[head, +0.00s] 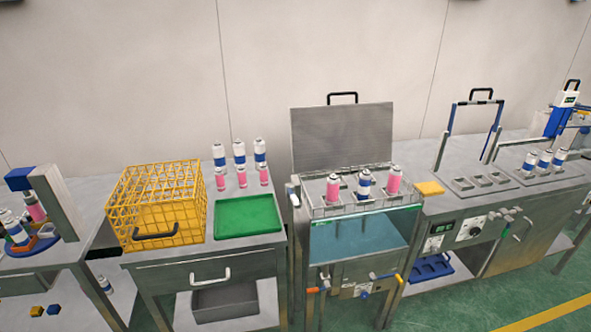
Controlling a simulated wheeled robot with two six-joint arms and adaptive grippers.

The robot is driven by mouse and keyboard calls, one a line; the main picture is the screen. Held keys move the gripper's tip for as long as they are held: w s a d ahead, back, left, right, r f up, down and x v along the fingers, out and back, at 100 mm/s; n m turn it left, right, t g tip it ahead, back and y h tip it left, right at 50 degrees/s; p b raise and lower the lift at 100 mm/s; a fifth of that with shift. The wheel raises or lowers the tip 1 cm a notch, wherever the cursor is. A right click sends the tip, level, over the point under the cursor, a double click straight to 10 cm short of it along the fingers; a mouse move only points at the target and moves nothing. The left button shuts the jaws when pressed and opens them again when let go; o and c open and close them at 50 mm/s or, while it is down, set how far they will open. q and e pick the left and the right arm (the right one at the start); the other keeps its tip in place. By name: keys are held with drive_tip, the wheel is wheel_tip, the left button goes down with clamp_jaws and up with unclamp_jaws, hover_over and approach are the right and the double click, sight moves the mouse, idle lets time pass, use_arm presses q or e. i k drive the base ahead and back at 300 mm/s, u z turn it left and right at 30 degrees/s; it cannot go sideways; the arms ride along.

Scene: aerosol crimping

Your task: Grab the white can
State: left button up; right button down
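Several white cans with blue bands are in the head view. A row of white cans (239,153) stands upright at the back of the middle-left table. One white can (364,184) stands in the wire rack of the open-lidded bath, between two pink cans (333,188). More white cans (545,160) stand on the right-hand bench. Another white can (14,229) is at the left station, beside a pink can (35,207). A white can (104,284) also shows on the lower shelf at left. Neither gripper is in view.
A yellow wire basket (158,203) and a green tray (247,216) sit on the middle-left table, with small pink cans (241,177) behind the tray. The wire rack (318,211) sits over the water bath. A yellow sponge-like block (430,188) lies right of it. Floor shows at lower right.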

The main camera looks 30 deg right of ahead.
sight(531, 160)
drive_tip(key=z, duration=2.85)
drive_tip(key=i, duration=2.45)
drive_tip(key=z, duration=0.2)
